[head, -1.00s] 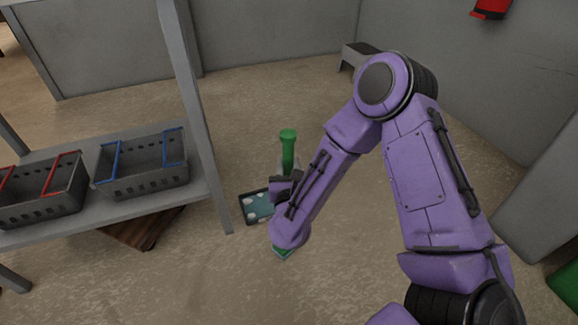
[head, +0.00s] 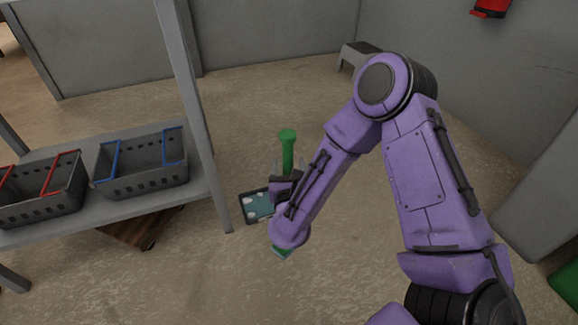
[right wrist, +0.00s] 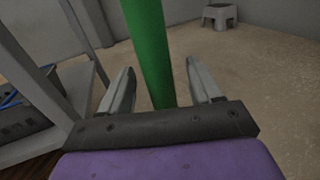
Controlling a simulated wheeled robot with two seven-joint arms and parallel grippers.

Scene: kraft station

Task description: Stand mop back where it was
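The mop has a green pole (head: 288,150) that stands close to upright on the floor beside the shelf. A small green-teal piece (head: 282,253) shows low down past my right forearm; I cannot tell whether it is the mop's head. My right gripper (head: 287,168) is at the pole, low over the floor. In the right wrist view the green pole (right wrist: 150,50) passes between the two grey fingers of my right gripper (right wrist: 160,72), with a gap beside it, so the fingers are open around it. My left gripper is not in view.
A dark tray with a teal inside and pale round spots (head: 257,206) lies left of the gripper. The grey shelf (head: 210,205) holds a red-handled basket (head: 45,205) and a blue-handled basket (head: 150,180). A grey step stool (head: 358,55) stands by the back wall.

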